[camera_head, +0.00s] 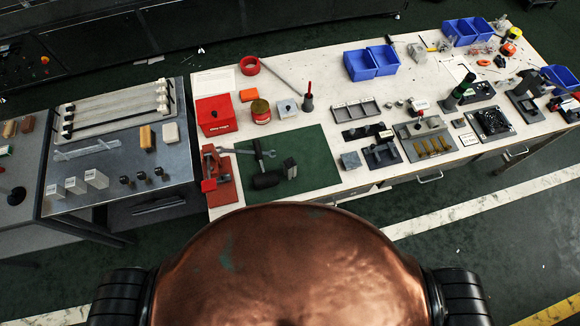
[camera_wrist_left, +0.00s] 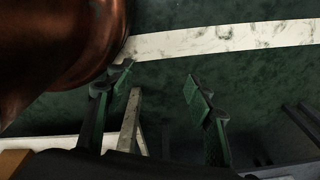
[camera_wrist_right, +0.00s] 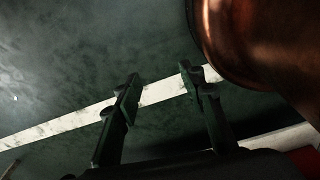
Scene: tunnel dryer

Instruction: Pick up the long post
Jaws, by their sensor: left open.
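No single thing is plainly the long post. A thin grey rod (camera_head: 282,77) lies slanted on the white bench. On the grey table at left, small dark pegs (camera_head: 142,176) stand in a row, with white upright blocks (camera_head: 97,179) beside them. Light horizontal bars (camera_head: 115,103) lie at the table's back. My left gripper (camera_wrist_left: 158,78) is open and empty over the green floor in the left wrist view. My right gripper (camera_wrist_right: 160,75) is open and empty over the floor in the right wrist view. Neither gripper shows in the head view.
The white bench (camera_head: 300,60) carries a red box (camera_head: 216,116), a green mat (camera_head: 310,160) with a black-headed hammer (camera_head: 266,179), a red vise (camera_head: 212,168), blue bins (camera_head: 372,62) and fixtures. The grey table (camera_head: 175,178) abuts it at left. White-striped floor (camera_head: 470,208) is clear in front.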

